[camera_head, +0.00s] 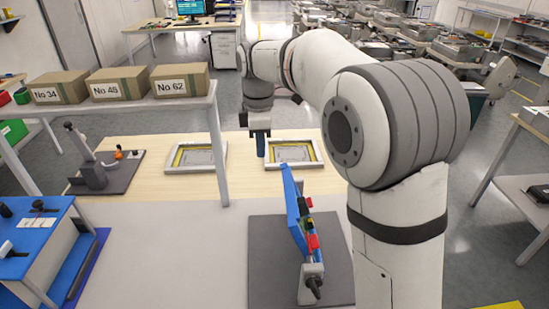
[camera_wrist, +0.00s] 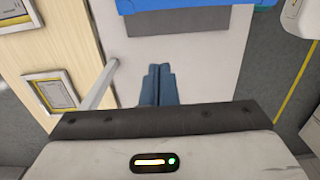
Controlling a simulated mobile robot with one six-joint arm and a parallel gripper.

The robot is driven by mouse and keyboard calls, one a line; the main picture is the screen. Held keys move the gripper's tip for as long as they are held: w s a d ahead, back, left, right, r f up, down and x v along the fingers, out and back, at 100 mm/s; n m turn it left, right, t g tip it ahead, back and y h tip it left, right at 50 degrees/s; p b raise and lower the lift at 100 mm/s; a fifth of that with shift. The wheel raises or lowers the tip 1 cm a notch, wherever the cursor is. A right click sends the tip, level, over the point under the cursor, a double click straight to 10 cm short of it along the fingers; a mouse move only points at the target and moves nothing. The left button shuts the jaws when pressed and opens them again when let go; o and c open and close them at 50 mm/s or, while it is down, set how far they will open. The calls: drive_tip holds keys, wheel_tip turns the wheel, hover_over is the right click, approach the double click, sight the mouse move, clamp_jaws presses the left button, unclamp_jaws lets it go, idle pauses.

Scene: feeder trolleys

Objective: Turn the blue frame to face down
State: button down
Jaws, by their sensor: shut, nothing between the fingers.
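The blue frame (camera_head: 293,211) stands steeply upright, seen nearly edge-on in the head view. It is held on a grey stand (camera_head: 312,282) with a black knob, and red and dark pieces show along its right side. In the wrist view, a blue part at the top edge (camera_wrist: 180,5) appears to be the frame, mostly cut off. My gripper (camera_head: 260,152) points down, beyond the blue frame and apart from it. Its blue fingers are together and empty, as the wrist view also shows (camera_wrist: 158,85).
The stand is on a dark grey mat (camera_head: 265,270). Two pale framed panels (camera_head: 197,157) (camera_head: 292,152) lie on the wooden top. A shelf (camera_head: 120,108) with several cardboard boxes stands at left. A blue case (camera_head: 40,240) is at lower left. The grey-white surface (camera_head: 170,250) between is clear.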

drive_tip(key=d+f+p, duration=0.2)
drive_tip(key=d+f, duration=0.2)
drive_tip(key=f, duration=0.4)
drive_tip(key=shift+f, duration=0.15)
drive_tip(key=shift+w+d+r+y, duration=0.15)
drive_tip(key=shift+d+r+y, duration=0.1)
drive_tip(key=shift+d+y, duration=0.35)
idle(0.5)
